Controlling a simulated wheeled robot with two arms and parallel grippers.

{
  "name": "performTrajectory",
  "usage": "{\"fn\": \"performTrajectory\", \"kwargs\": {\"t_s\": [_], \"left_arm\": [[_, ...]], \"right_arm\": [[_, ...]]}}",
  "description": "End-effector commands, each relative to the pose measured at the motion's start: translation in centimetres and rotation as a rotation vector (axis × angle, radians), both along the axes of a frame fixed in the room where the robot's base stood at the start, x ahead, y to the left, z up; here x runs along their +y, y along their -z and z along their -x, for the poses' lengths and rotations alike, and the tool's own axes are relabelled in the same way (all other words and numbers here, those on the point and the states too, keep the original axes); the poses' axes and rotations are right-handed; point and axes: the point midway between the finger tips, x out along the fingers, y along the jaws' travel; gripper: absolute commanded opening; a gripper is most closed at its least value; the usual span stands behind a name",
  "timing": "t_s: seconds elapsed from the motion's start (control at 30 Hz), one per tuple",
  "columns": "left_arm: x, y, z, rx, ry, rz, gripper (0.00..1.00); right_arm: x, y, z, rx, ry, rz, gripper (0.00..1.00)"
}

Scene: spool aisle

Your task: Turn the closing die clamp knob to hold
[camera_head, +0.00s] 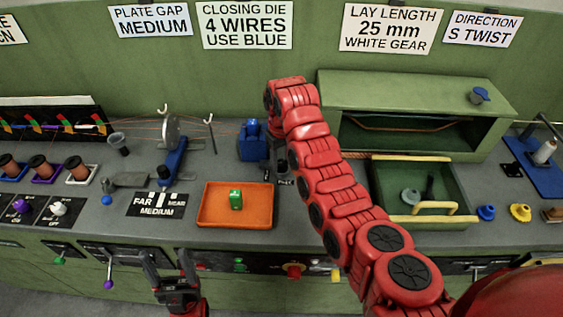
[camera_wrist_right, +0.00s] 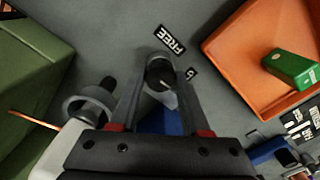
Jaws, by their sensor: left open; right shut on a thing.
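The closing die clamp is a blue block (camera_head: 254,145) on the grey bench, left of my right arm in the head view. Its black knob (camera_wrist_right: 160,74) shows in the right wrist view, with a small white mark on it. A black label reading FREE (camera_wrist_right: 170,40) lies beside the knob; a second small label is partly covered by a finger. My right gripper (camera_wrist_right: 161,80) is shut on the knob, fingers on both sides. In the head view my own arm mostly hides it. My left gripper (camera_head: 166,254) is open and empty in front of the bench.
An orange tray (camera_head: 212,219) with a green block (camera_head: 236,199) sits left of the clamp. A green open box (camera_head: 455,187) stands right of my arm. A sign reads CLOSING DIE 4 WIRES USE BLUE (camera_head: 247,25). Levers line the front panel.

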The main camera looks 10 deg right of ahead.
Motion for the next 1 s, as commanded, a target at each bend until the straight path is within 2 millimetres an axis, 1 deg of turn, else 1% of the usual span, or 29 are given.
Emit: {"fn": "performTrajectory", "kwargs": {"t_s": [0.3, 0.7, 0.73, 0.8, 0.9, 1.0], "left_arm": [[0.00, 0.06, 0.00, 0.000, 0.000, 0.000, 0.67], [0.00, 0.06, 0.01, 0.000, 0.000, 0.000, 0.67], [0.00, 0.06, 0.00, 0.000, 0.000, 0.000, 0.67], [0.00, 0.06, 0.00, 0.000, 0.000, 0.000, 0.67], [0.00, 0.07, 0.00, 0.000, 0.000, 0.000, 0.67], [0.00, 0.07, 0.00, 0.000, 0.000, 0.000, 0.67]], "right_arm": [[-0.03, -0.10, -0.06, -0.003, 0.073, 0.001, 0.00], [-0.03, -0.10, -0.06, -0.002, 0.079, 0.000, 0.00], [-0.04, -0.10, -0.06, -0.002, 0.079, 0.000, 0.48], [-0.04, -0.09, -0.05, -0.002, 0.079, 0.000, 0.61], [-0.03, -0.08, -0.04, -0.001, 0.078, 0.000, 0.77], [-0.02, -0.05, -0.02, -0.001, 0.078, 0.000, 0.77]]}}
